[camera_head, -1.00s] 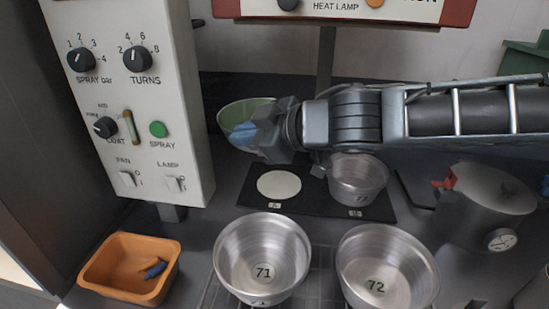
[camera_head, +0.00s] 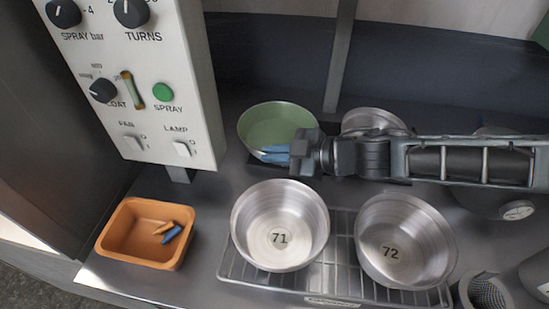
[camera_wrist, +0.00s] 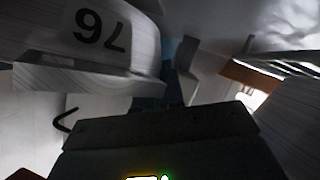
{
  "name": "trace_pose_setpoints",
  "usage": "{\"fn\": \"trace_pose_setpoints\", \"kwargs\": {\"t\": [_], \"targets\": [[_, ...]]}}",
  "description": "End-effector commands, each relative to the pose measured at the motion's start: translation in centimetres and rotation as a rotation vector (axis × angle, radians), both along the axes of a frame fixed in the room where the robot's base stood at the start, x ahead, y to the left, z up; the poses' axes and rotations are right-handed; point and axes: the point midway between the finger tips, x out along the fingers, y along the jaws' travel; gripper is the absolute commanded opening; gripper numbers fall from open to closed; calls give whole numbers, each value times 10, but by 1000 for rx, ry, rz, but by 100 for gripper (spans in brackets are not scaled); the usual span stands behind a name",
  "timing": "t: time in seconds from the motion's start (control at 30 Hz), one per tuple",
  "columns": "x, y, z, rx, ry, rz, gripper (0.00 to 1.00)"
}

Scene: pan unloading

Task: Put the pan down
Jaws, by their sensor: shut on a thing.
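The pan (camera_head: 277,124) has a green inside and a silver outer wall. In the head view it is upright, close above or on the left part of the dark mat, left of another silver pan. I cannot tell whether its base touches. My gripper (camera_head: 277,154) is shut on the pan's near right wall, with its blue fingertips at the rim. In the wrist view the pan's pale wall (camera_wrist: 90,80) fills the upper left, with a number on it. The white circle on the mat is hidden behind the pan and gripper.
Another silver pan (camera_head: 372,121) stands right of the held pan, partly behind my arm. Pans 71 (camera_head: 279,238) and 72 (camera_head: 392,252) stand on a wire rack (camera_head: 333,283) in front. A control panel (camera_head: 150,95) stands left, above an orange tub (camera_head: 117,240).

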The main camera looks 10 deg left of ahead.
Motion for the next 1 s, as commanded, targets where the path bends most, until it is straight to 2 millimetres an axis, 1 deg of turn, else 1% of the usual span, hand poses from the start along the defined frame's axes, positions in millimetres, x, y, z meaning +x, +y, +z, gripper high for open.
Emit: {"fn": "trace_pose_setpoints", "kwargs": {"t": [0.1,0.17,0.47,0.5,0.77,1.0], "targets": [[0,1,-16,1,1,0,0],[0,0,-21,1,-1,0,0],[0,0,-23,1,-2,0,0],[0,0,-25,0,0,0,9],[0,0,-24,0,0,0,34],[0,0,-23,0,0,0,34]]}}
